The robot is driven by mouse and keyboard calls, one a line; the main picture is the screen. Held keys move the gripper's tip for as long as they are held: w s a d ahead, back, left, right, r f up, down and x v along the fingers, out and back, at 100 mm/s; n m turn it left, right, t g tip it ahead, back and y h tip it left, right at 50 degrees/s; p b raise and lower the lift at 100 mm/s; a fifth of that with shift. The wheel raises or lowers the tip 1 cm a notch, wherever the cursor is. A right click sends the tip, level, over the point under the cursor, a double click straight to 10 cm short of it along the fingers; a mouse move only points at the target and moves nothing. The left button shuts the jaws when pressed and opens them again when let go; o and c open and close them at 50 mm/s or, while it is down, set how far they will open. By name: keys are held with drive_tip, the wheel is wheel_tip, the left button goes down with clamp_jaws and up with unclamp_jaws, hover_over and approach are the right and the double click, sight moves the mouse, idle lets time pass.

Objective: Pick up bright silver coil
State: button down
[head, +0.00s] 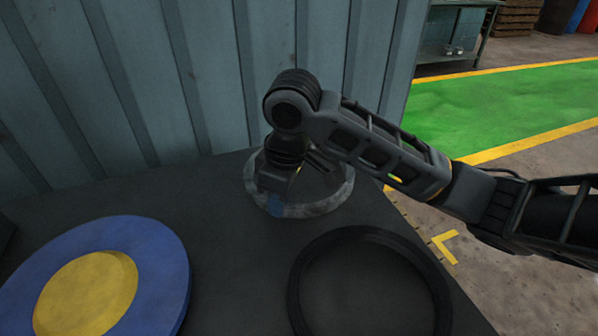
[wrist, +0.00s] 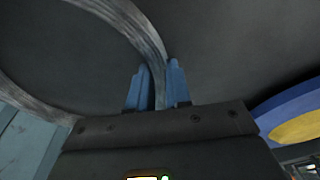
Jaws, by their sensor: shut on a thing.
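The bright silver coil (head: 312,209) is a pale grey ring at the back of the dark table top, near the corrugated wall. My arm's end hides part of its far left side. In the wrist view the coil's band (wrist: 143,32) curves down between the two blue fingers of my gripper (wrist: 158,78). The fingers are shut on the band, one on each side of it. In the head view my gripper (head: 275,208) reaches down at the coil's near left rim, with only a bit of blue showing. I cannot tell whether the coil touches the table.
A black ring (head: 296,290) lies on the table in front of the coil. A blue disc (head: 165,270) with a yellow centre (head: 85,290) lies at the left. The corrugated wall (head: 215,80) stands close behind. Bare table lies between disc and black ring.

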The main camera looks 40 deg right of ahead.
drive_tip(key=shift+r, duration=0.2)
drive_tip(key=shift+r, duration=0.25)
drive_tip(key=r, duration=0.3)
drive_tip(key=shift+s+d+r, duration=0.15)
drive_tip(key=shift+s+r, duration=0.15)
drive_tip(key=shift+r, duration=0.1)
drive_tip(key=s+d+r+p, duration=0.1)
drive_tip(key=s+d+r, duration=0.1)
drive_tip(key=s+r, duration=0.4)
drive_tip(key=shift+s+d+r, duration=0.2)
drive_tip(key=shift+s+d, duration=0.15)
drive_tip(key=shift+s, duration=2)
